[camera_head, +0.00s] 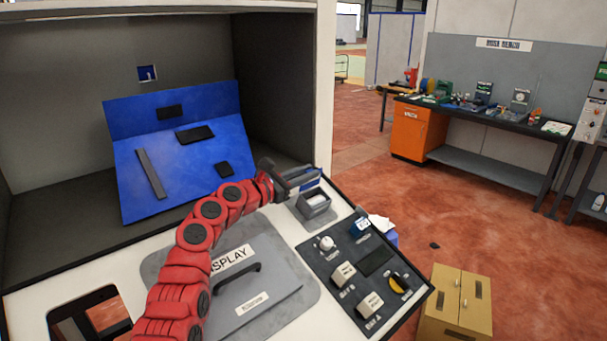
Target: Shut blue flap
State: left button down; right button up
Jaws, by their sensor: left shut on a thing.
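A blue panel (177,163) leans in the open dark bay, with a bend across its upper part and dark plates on its face. I cannot tell if it is the blue flap. My left arm, red and jointed, reaches across the white console to the right of the panel. My left gripper (306,178) is shut at a small blue-edged piece beside a small grey bin (315,205). The fingers hide most of this piece, and its full shape is unclear. The gripper is apart from the blue panel. My right gripper is not in view.
A grey display plate (268,308) with a dark handle lies below the arm. A dark control panel (365,262) with knobs and buttons sits at the right.

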pick_arm(q)
jog(key=shift+s+d+m+b, duration=0.2)
jog(key=shift+s+m+b, duration=0.1)
jog(key=shift+m, duration=0.6)
jog(key=c, duration=0.8)
grip_release()
jog(key=shift+c, duration=0.2)
